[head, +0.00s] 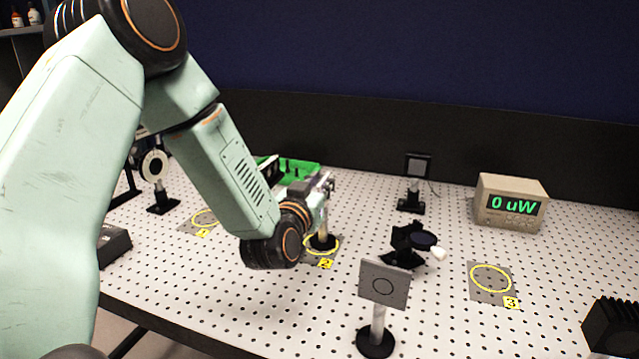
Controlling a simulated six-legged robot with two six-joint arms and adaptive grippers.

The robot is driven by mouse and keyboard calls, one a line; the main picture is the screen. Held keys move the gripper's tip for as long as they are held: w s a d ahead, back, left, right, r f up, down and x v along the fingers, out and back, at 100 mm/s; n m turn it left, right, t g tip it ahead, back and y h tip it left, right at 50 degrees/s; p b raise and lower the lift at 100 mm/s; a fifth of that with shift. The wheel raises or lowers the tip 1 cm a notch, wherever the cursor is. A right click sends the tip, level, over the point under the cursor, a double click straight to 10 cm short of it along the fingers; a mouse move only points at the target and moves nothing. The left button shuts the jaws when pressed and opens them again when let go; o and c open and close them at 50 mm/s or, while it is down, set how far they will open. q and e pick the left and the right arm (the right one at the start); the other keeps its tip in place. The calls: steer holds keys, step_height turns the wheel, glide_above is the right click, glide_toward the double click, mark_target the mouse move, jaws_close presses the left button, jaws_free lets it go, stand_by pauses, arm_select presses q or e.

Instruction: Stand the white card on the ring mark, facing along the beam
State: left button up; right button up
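A pale grey-white card (384,283) with a thin printed circle stands upright on a short post with a round black base, at the front middle of the perforated table. Its printed face is turned toward me. Yellow ring marks lie on the table: mark 1 (205,217) at the left, mark 2 (333,247) in the middle and mark 3 (490,279) at the right, bare. A post with a black base (323,241) stands on mark 2. My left gripper (326,188) is at the top of that post, partly hidden by my wrist; its grip is unclear. My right gripper is out of view.
A meter (510,204) reads "0 uW" at the back right. A detector (417,167) stands behind. A green tray (300,168) is behind my wrist; a black finned block (612,326) is front right.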

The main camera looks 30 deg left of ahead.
arm_select(q)
steer(key=shift+w+d, duration=0.1)
steer(key=shift+d, duration=0.05)
steer(key=shift+w+f, duration=0.15)
steer(key=p+v, duration=0.2)
steer(key=v, duration=1)
